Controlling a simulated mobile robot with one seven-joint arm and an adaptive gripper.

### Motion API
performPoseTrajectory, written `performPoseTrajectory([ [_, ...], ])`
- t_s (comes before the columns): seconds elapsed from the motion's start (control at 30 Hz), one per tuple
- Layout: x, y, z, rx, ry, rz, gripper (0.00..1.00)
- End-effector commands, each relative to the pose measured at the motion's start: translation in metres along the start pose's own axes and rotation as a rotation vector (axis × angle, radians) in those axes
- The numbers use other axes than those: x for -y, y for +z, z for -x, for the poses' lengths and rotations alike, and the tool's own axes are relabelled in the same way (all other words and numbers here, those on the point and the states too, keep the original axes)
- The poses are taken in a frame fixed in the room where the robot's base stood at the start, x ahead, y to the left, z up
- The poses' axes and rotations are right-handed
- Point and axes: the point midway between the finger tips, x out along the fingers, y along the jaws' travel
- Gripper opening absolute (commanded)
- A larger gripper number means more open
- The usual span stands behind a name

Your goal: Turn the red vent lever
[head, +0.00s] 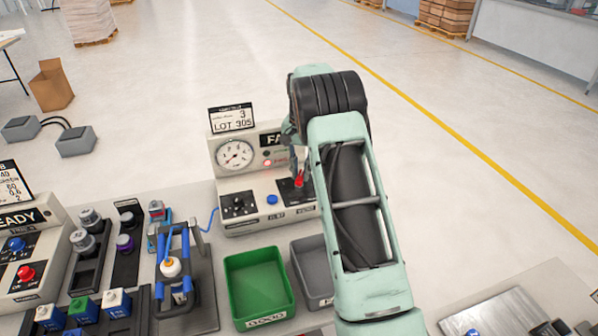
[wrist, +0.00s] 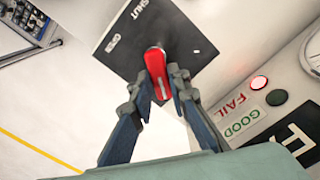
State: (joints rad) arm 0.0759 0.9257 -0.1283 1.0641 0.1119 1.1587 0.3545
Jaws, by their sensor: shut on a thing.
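The red vent lever (head: 299,181) stands on a dark plate on the top of the gauge box, at the right side of its panel. In the wrist view the lever (wrist: 157,75) sits between my fingertips. Its black plate (wrist: 180,38) carries the words SHUT and OPEN. My gripper (wrist: 160,88) is shut on the lever, with a finger on each side. In the head view my gripper (head: 297,166) is partly hidden by my arm, and it reaches down to the lever from above.
The gauge box (head: 240,198) has a dial (head: 235,154), a blue button (head: 272,199) and a lit red FAIL lamp (wrist: 259,82). The GOOD lamp (wrist: 276,97) is dark green. A green bin (head: 232,300) and a grey bin (head: 303,283) stand in front. A blue-handled fixture (head: 160,262) is at the left.

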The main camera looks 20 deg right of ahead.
Motion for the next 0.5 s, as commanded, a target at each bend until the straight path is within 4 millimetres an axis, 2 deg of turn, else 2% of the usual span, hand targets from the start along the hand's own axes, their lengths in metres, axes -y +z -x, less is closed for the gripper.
performPoseTrajectory([
  [0.2,-0.0027,-0.0011,0.0017,-0.005,-0.001,-0.129,0.0],
  [0.5,-0.0041,-0.0006,0.0016,-0.004,-0.002,-0.218,0.0],
])
